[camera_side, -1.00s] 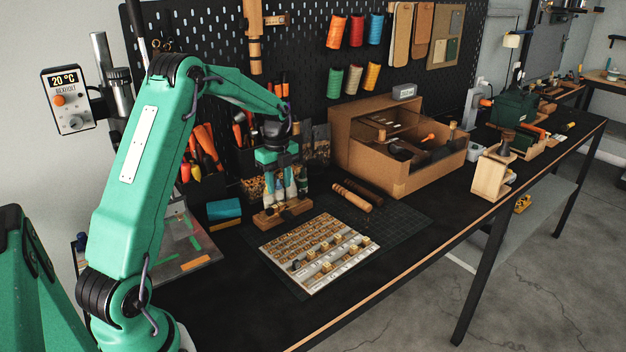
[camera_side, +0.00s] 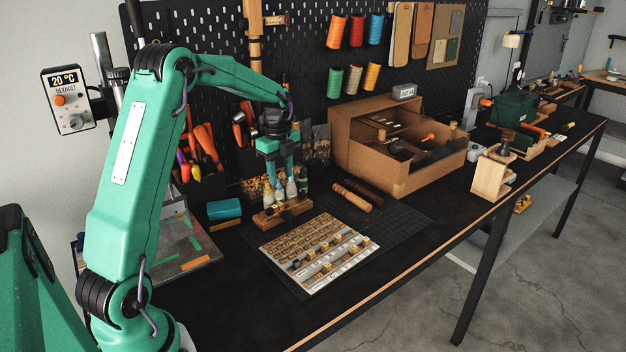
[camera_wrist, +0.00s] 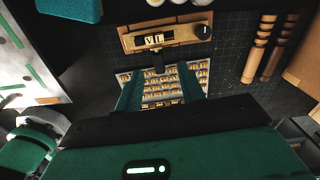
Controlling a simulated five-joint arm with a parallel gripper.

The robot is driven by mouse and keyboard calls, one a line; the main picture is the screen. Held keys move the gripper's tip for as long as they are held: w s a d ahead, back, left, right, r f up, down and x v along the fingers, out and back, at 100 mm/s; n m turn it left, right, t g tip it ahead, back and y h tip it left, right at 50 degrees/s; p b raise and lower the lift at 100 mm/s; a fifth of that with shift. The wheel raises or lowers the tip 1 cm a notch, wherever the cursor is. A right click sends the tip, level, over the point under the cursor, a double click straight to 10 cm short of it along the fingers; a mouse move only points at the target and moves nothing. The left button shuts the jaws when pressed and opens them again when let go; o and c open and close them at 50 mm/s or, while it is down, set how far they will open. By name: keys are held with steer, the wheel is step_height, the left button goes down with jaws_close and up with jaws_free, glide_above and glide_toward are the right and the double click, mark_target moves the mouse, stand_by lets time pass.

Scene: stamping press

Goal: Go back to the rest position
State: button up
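My gripper (camera_side: 277,178) hangs at the end of my bent arm, above the wooden type holder (camera_side: 282,213) on the bench. In the wrist view my gripper (camera_wrist: 160,92) has its two green fingers spread apart, with nothing held between them. The holder (camera_wrist: 130,40) lies ahead of the fingertips there, with letter pieces reading about "VI" in its slot, a black knob at its right end and a dark stub towards me. The type tray (camera_wrist: 200,75) shows below and between the fingers, partly hidden by them.
The tray (camera_side: 298,283) lies on a dark cutting mat (camera_side: 395,222). Small bottles (camera_side: 291,189) stand behind the holder. A wooden rod (camera_side: 352,197) and a cardboard box (camera_side: 400,180) are to the right. A blue block (camera_side: 224,209) is to the left. The front bench is clear.

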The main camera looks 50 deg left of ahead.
steer(key=s+d+r+n+t, duration=0.1)
steer(key=s+d+r+n, duration=0.3)
steer(key=d+r, duration=0.25)
steer(key=s+d+r+n+t, duration=0.2)
steer(key=s+d+r+n, duration=0.25)
steer(key=d, duration=0.35)
steer(key=s+d+n+t, duration=0.2)
steer(key=s+d+n, duration=0.6)
steer(key=s, duration=0.6)
steer(key=shift+d, duration=0.85)
steer(key=o, duration=0.9)
steer(key=shift+w, duration=0.1)
steer(key=shift+c, duration=0.2)
steer(key=o, duration=0.4)
steer(key=shift+w+a, duration=0.1)
steer(key=shift+w, duration=0.1)
steer(key=shift+o, duration=0.4)
steer(key=shift+w, duration=0.25)
steer(key=w+a+f+g, duration=0.2)
steer(key=w, duration=0.4)
steer(key=w+a+f+g, duration=0.3)
steer(key=w, duration=0.4)
steer(key=shift+a+f, duration=0.15)
steer(key=shift+f, duration=0.15)
